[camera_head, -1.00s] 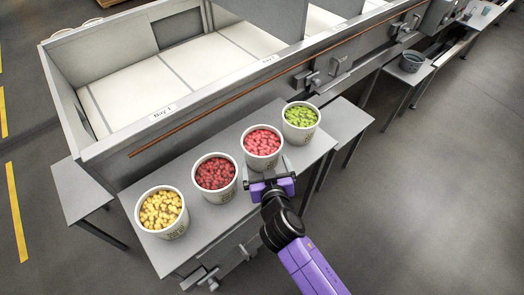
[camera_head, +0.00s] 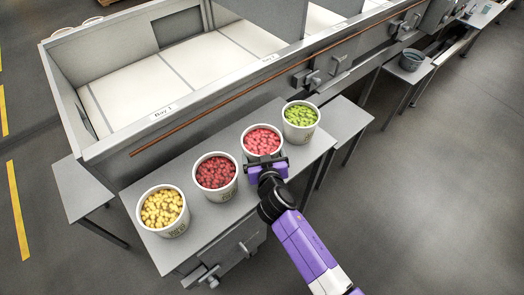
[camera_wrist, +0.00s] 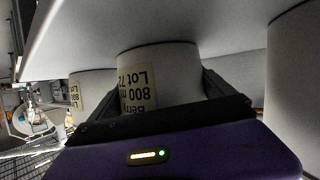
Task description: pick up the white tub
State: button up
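Four tubs with white walls stand in a row on a grey table. They hold yellow candy (camera_head: 162,209), dark red candy (camera_head: 216,174), light red candy (camera_head: 262,142) and green candy (camera_head: 300,119). My gripper (camera_head: 266,160) is at the near side of the light red candy's tub, low on its wall. In the wrist view this white tub (camera_wrist: 170,75), with a printed label, stands between my two spread fingers (camera_wrist: 160,100). The fingers look open; whether they touch its wall is hard to see. The far side of the tub is hidden.
The grey table (camera_head: 205,218) has narrow gaps between the tubs. Neighbouring tubs show left (camera_wrist: 92,88) and right (camera_wrist: 295,90) in the wrist view. A large walled bay (camera_head: 150,85) stands behind. The floor at right is open.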

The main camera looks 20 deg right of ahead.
jog(key=c, duration=1.1)
jog(key=shift+r, duration=0.1)
jog(key=shift+c, duration=0.9)
jog(key=shift+w+r, duration=0.1)
jog(key=shift+r, duration=0.05)
notch_tip(320, 180, up, 20)
